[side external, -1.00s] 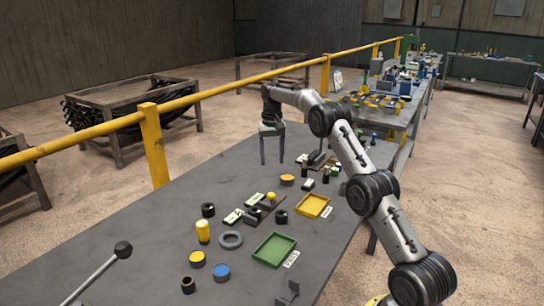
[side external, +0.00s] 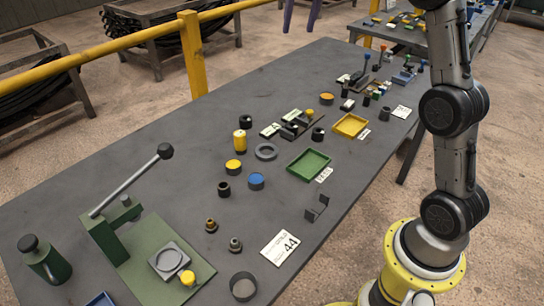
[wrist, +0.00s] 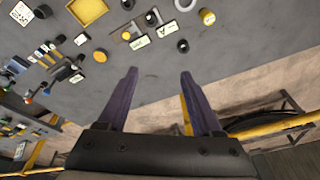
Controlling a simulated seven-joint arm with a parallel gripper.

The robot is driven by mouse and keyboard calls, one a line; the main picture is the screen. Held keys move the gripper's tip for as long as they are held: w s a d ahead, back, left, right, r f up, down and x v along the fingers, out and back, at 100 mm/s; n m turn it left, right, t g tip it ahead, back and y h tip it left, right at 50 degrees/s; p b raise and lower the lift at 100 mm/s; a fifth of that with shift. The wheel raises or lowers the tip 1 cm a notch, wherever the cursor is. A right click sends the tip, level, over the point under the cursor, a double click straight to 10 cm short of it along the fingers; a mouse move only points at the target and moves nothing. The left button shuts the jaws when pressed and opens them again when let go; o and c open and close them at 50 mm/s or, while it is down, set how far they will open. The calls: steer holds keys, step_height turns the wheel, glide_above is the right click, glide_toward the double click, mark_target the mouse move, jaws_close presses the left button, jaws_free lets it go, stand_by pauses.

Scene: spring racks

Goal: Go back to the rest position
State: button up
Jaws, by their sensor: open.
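My gripper (wrist: 159,78) is open, with two dark purple fingers apart and nothing between them in the wrist view. In the side external view only its fingertips (side external: 302,16) show at the top edge, high above and beyond the far edge of the bench. The upper part of my arm is cut off by the frame. The grey bench (side external: 100,190) lies below, and the gripper touches nothing on it.
The bench holds a green tray (side external: 309,165), a yellow tray (side external: 350,125), a green lever press (side external: 150,245), a yellow cylinder (side external: 240,143) and several small parts. A yellow railing (side external: 193,55) runs along the bench's far side.

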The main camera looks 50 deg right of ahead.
steer(key=s+a+r+n+t, duration=0.1)
steer(key=s+a+r+n, duration=0.1)
steer(key=s+a, duration=0.6)
steer(key=s+a+r+n+t, duration=0.1)
steer(key=s+a+r, duration=0.3)
steer(key=s, duration=0.5)
steer(key=s+a+f+n+t+y, duration=0.1)
steer(key=s+a+f+n, duration=0.2)
steer(key=s+f, duration=1.1)
step_height(320, 180, down, 3)
steer(key=shift+s+a+r, duration=0.2)
steer(key=shift+s+a, duration=0.1)
steer(key=shift+a, duration=0.7)
